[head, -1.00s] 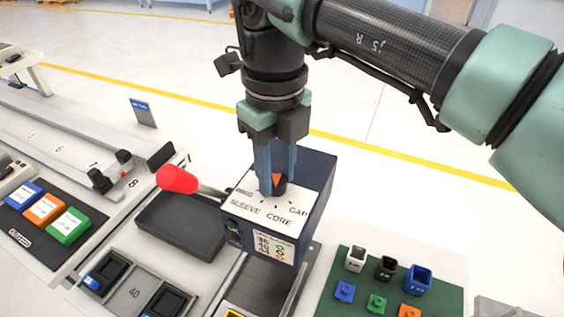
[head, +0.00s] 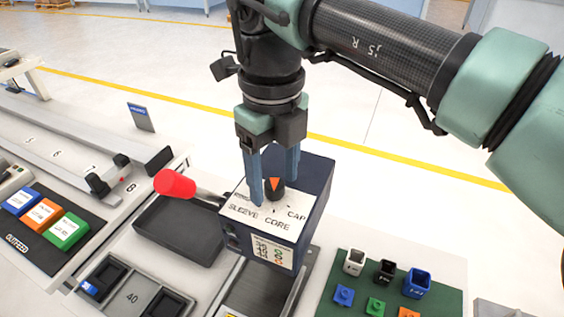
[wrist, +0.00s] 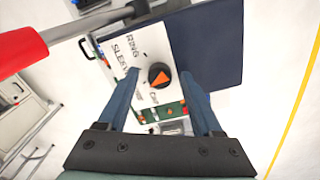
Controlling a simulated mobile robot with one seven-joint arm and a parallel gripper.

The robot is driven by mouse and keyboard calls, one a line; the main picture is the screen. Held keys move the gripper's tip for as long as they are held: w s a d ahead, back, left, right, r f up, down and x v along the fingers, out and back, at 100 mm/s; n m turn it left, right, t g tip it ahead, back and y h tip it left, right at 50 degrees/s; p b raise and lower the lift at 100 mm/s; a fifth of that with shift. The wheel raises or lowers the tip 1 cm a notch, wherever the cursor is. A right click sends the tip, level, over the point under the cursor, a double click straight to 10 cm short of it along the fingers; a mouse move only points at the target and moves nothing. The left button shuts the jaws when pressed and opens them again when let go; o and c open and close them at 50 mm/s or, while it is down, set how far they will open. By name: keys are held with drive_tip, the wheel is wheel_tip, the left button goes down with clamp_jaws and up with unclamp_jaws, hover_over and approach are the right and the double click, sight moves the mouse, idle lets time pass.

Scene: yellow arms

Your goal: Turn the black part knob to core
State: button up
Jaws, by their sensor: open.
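The black knob (head: 279,193) with an orange pointer mark stands on the white top face of a dark blue box (head: 318,185). Labels for sleeve, core and cap show on that face (head: 240,198) in the head view. The orange mark points down the picture, roughly toward CORE. The exact alignment is hard to tell. My gripper (head: 274,190) is open with its blue fingers on either side of the knob. In the wrist view the knob (wrist: 160,76) sits between the fingertips with gaps on both sides. The left finger hides part of the labels there.
A red-ended lever (head: 175,184) sticks out left of the box. A dark tray (head: 180,230) lies beside it. A green board (head: 385,285) with small coloured blocks is at the lower right.

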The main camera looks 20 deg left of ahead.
sight(274, 183)
wheel_tip(274, 183, up, 13)
drive_tip(key=shift+b, duration=0.35)
